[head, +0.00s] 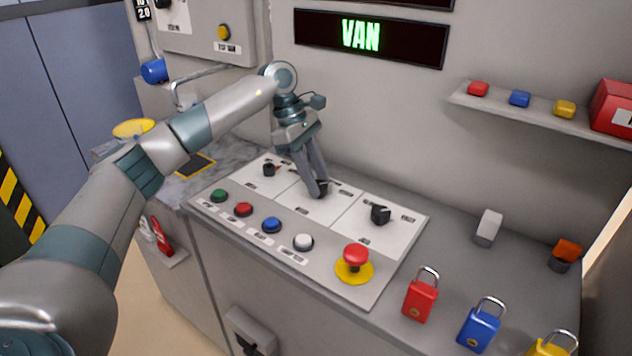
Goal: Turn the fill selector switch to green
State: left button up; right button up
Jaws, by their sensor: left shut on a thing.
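A control panel (335,208) on the counter carries three black selector switches in a row. My left gripper (318,190) reaches down from above and is shut on the middle selector switch (322,187). Its fingers hide most of that knob, so I cannot tell which way it points. The left selector switch (268,169) and the right selector switch (380,214) are free. The labels are too small to read, so I cannot tell which is the fill selector. My right gripper is not in view.
Green (219,195), red (243,209), blue (271,225) and white (303,242) buttons line the panel front, beside a red emergency button (355,257). Padlocks, including a red one (420,296), stand at right. A display (370,38) reads "VAN". A shelf (535,117) holds small blocks.

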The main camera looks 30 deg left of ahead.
pick_arm(q)
jog(key=shift+w+m+g, duration=0.1)
jog(key=shift+m+g, duration=0.2)
jog(key=shift+m, duration=0.6)
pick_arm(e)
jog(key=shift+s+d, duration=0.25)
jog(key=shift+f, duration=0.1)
pick_arm(q)
jog(key=o, duration=1)
jog(key=shift+b+v, duration=0.4)
jog(key=shift+v, duration=8.3)
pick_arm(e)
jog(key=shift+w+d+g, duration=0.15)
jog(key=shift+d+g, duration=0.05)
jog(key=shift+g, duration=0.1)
